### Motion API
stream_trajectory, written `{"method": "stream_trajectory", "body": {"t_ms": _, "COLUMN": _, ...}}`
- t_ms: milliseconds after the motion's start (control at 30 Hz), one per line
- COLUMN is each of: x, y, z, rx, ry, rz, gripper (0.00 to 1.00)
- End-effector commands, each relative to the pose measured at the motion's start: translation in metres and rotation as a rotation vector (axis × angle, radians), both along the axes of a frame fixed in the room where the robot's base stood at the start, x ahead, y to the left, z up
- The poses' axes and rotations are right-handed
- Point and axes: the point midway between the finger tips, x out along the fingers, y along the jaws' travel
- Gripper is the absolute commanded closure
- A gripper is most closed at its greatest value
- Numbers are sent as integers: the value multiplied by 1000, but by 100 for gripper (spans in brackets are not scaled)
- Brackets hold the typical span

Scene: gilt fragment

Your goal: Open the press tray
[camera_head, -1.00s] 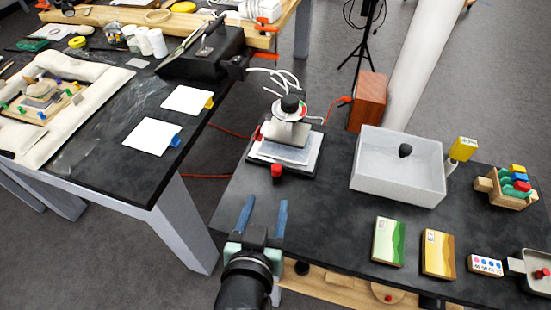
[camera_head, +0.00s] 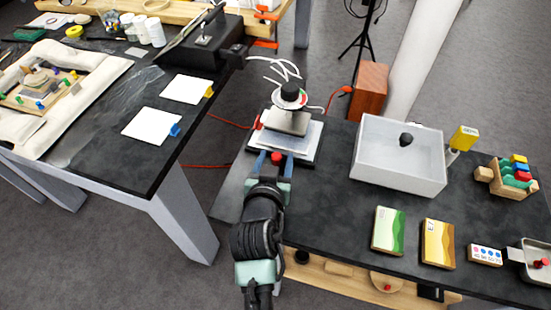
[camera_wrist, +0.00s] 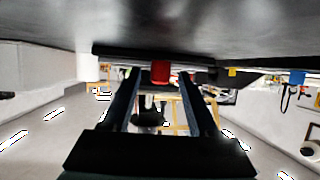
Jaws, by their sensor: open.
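The press (camera_head: 289,120) stands at the back left of the right-hand dark table, with a black knob on top and a flat pale tray (camera_head: 306,146) at its base. A red knob (camera_head: 277,157) sits at the tray's front edge; it also shows in the wrist view (camera_wrist: 160,72), appearing between the fingers. My gripper (camera_head: 273,160) is open, its two blue fingers on either side of the red knob. I cannot tell whether the fingers touch the knob. My arm hides part of the table's front left.
Right of the press is a white basin (camera_head: 398,155) with a dark object inside. A green card box (camera_head: 388,230) and a yellow one (camera_head: 438,244) lie in front of it. A wooden rack (camera_head: 508,178) stands at the right. Another table (camera_head: 110,150) is at the left.

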Motion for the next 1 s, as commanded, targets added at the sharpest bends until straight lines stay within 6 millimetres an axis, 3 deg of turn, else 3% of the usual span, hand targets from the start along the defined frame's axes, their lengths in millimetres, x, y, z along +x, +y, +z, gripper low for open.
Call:
{"method": "stream_trajectory", "body": {"t_ms": 233, "x": 0, "y": 0, "z": 0, "rx": 0, "ry": 0, "rz": 0, "gripper": 42}}
{"method": "stream_trajectory", "body": {"t_ms": 567, "x": 0, "y": 0, "z": 0, "rx": -1, "ry": 1, "rz": 0, "gripper": 100}}
{"method": "stream_trajectory", "body": {"t_ms": 1000, "x": 0, "y": 0, "z": 0, "rx": -1, "ry": 1, "rz": 0, "gripper": 100}}
